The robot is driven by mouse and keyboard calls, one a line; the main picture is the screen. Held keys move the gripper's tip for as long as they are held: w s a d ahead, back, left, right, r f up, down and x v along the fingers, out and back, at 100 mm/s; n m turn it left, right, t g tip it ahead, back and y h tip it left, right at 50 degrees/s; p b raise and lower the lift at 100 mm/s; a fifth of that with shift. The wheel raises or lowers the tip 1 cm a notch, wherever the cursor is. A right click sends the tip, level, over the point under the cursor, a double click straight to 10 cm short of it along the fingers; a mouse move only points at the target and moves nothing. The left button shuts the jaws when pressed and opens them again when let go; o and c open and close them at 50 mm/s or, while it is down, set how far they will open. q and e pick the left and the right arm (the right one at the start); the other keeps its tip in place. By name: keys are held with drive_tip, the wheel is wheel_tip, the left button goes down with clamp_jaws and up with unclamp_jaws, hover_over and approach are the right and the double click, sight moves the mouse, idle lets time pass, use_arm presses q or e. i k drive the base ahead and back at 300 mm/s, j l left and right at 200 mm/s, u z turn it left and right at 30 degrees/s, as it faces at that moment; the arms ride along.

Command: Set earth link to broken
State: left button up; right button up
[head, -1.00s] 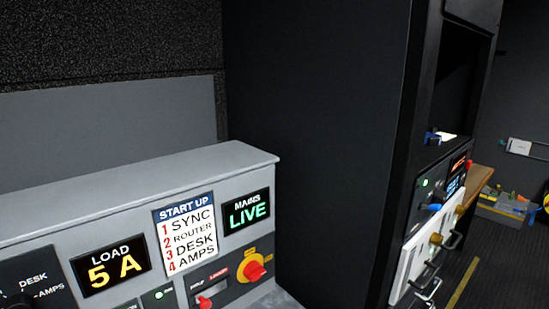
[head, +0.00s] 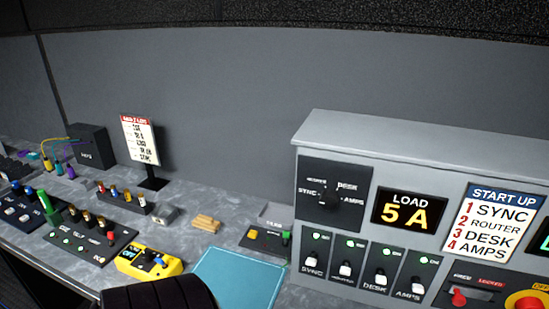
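I cannot pick out a part labelled as the earth link in the head view. A grey power panel (head: 420,150) stands at the right. It has a rotary selector (head: 325,195), a load display (head: 408,211) reading 5 A, and a row of switches labelled SYNC to AMPS with green lamps. A red switch (head: 459,297) sits at its lower right beside a LOCKED label. Neither of my grippers is in view.
A black ribbed shape (head: 160,294) covers the front edge.

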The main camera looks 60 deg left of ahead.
sight(286, 234)
drive_tip(key=k+u, duration=0.2)
drive_tip(key=u, duration=1.6)
drive_tip(key=j+u, duration=0.25)
drive_tip(key=j, duration=0.3)
drive_tip(key=i+j+u, duration=0.15)
drive_tip(key=j+u, duration=0.15)
drive_tip(key=j, duration=0.2)
